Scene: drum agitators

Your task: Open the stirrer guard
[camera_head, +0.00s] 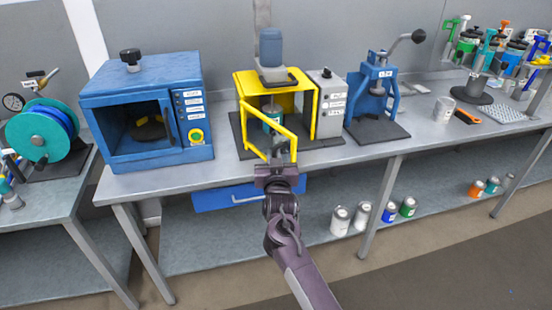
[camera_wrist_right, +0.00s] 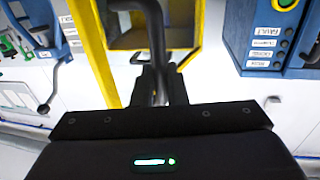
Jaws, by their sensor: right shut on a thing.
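The stirrer is a yellow housing (camera_head: 252,77) with a blue motor (camera_head: 271,47) on top, standing on the bench. Its guard (camera_head: 271,119) is a yellow frame at the front, standing out at an angle from the housing towards me. A teal can (camera_head: 271,119) shows behind the guard. My right gripper (camera_head: 276,150) is at the guard's front. In the right wrist view its fingers (camera_wrist_right: 158,85) are shut on a dark curved handle (camera_wrist_right: 150,10) beside the yellow frame (camera_wrist_right: 95,50). My left gripper is not in view.
A blue oven (camera_head: 140,92) stands left of the stirrer. A grey control box (camera_head: 328,103) and a blue lever press (camera_head: 378,85) stand to its right. A blue drawer (camera_head: 218,197) hangs below the bench edge. Several cans sit on the lower shelf (camera_head: 340,220).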

